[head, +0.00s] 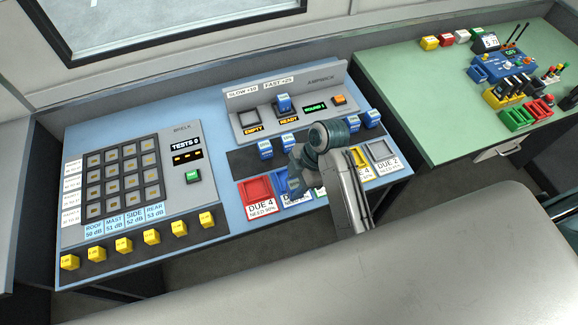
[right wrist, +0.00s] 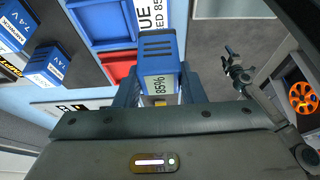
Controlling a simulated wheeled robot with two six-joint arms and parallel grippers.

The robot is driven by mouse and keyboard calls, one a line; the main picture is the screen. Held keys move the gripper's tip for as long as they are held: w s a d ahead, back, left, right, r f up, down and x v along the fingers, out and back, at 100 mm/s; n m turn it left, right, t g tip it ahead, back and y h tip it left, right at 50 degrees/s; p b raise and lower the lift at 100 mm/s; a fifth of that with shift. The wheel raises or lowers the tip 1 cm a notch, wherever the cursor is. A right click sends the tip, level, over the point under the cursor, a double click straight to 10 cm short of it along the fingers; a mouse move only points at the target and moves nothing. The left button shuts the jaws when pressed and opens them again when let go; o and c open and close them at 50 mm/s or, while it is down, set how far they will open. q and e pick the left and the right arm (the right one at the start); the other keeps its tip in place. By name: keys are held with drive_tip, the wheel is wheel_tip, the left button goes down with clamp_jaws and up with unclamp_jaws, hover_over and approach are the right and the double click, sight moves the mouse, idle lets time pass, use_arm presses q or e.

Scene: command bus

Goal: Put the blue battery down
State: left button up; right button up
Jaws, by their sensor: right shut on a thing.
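My right gripper (head: 297,172) is shut on a blue battery with an 85% readout (right wrist: 158,58), gripped between its two fingers in the right wrist view. In the head view the gripper hides most of this battery. The gripper is over the row of coloured trays at the bench's front edge, near the blue tray (right wrist: 98,18). The red tray (head: 256,188), labelled DUE 4, is just left of it. In the right wrist view a white card reading NEED 85 lies beside the battery. I cannot tell whether the battery touches anything below. My left gripper is not in view.
Other blue batteries stand on the dark strip behind, such as this one (head: 265,149), and one sits in the charger (head: 283,103). A grey DUE 2 tray (head: 381,151) is at right. Yellow blocks (head: 151,236) line the left front. A green table (head: 415,90) stands right.

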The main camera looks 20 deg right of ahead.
drive_tip(key=w, duration=0.2)
drive_tip(key=w+p, duration=0.1)
drive_tip(key=w, duration=0.1)
drive_tip(key=w+p, duration=0.1)
drive_tip(key=w, duration=0.2)
drive_tip(key=shift+d+f, duration=0.25)
drive_tip(key=shift+f, duration=0.05)
wheel_tip(320, 180, down, 3)
drive_tip(key=shift+r+p, duration=0.1)
drive_tip(key=shift+p, duration=0.7)
drive_tip(key=shift+f, duration=0.35)
drive_tip(key=o, duration=1)
drive_tip(key=shift+f, duration=0.1)
drive_tip(key=shift+o, duration=0.4)
